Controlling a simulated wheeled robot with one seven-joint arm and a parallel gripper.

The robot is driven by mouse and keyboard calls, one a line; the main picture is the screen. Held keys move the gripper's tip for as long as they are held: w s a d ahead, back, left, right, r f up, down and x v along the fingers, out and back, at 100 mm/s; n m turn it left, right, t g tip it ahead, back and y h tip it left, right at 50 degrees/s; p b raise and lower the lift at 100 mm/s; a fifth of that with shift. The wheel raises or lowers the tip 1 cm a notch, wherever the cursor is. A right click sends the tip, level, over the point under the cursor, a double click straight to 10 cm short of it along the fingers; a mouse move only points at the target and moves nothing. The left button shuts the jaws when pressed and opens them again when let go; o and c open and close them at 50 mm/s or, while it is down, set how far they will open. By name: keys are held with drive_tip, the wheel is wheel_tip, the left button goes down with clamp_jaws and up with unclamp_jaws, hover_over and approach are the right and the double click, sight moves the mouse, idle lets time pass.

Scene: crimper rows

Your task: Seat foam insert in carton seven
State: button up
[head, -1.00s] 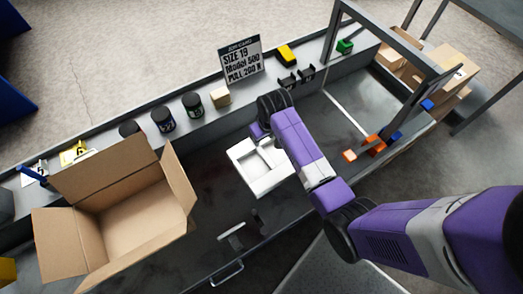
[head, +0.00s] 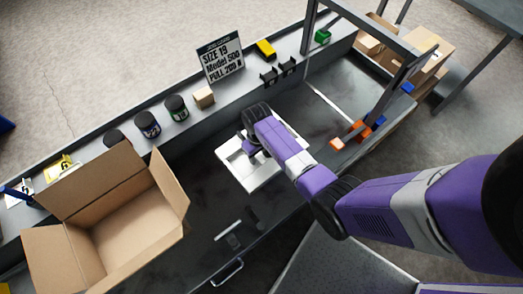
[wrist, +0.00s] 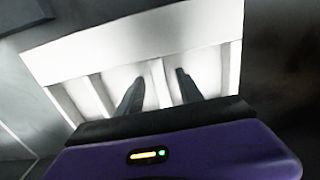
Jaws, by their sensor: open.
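The white foam insert (head: 232,160) lies on the dark bench top, with ribs and recesses facing up. My gripper (head: 251,153) is over it, and my arm hides its right part. In the wrist view the open fingers of my gripper (wrist: 158,82) point down at the ribbed insert (wrist: 140,45), one on each side of a narrow white rib. I cannot tell whether they touch it. An open cardboard carton (head: 102,183) stands to the left with flaps spread, and its visible inside is empty. No number shows on it.
Black jars (head: 148,124) and a small tan block (head: 204,97) stand on the back ledge beside a sign (head: 220,60). A grey frame (head: 385,95) rises at the right near orange blocks (head: 350,135). Bare bench lies between carton and insert.

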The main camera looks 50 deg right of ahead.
sight(258, 156)
drive_tip(key=shift+f, duration=0.25)
drive_tip(key=shift+c, duration=0.4)
clamp_jaws()
wheel_tip(258, 156, up, 21)
drive_tip(key=shift+w+d, duration=0.2)
